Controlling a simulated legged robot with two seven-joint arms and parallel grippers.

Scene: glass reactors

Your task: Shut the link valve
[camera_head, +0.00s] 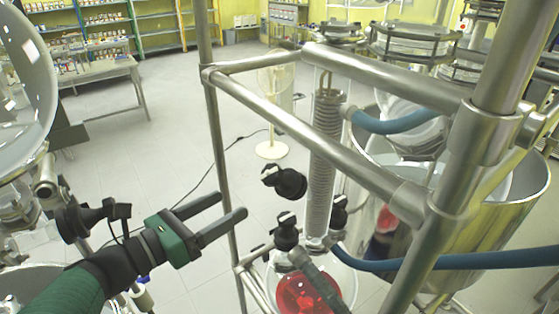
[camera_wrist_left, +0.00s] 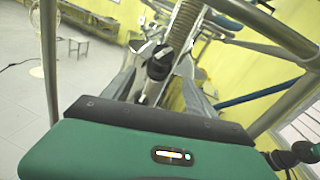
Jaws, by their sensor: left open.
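Several black valve knobs sit around the coiled glass condenser (camera_head: 322,150) inside the steel frame. One black knob (camera_head: 284,181) is left of the condenser, a second knob (camera_head: 286,232) is below it, and a third knob (camera_head: 338,212) is at the condenser's lower right. I cannot tell which is the link valve. My left gripper (camera_head: 231,204) is open and empty, left of these knobs and apart from them, its fingers pointing towards the frame.
A steel upright (camera_head: 222,150) and a slanted bar (camera_head: 300,130) bound the frame. A blue hose (camera_head: 450,261) crosses at lower right before a large metal vessel (camera_head: 500,240). A glass vessel with red inside (camera_head: 308,294) is below. Open floor lies at left centre.

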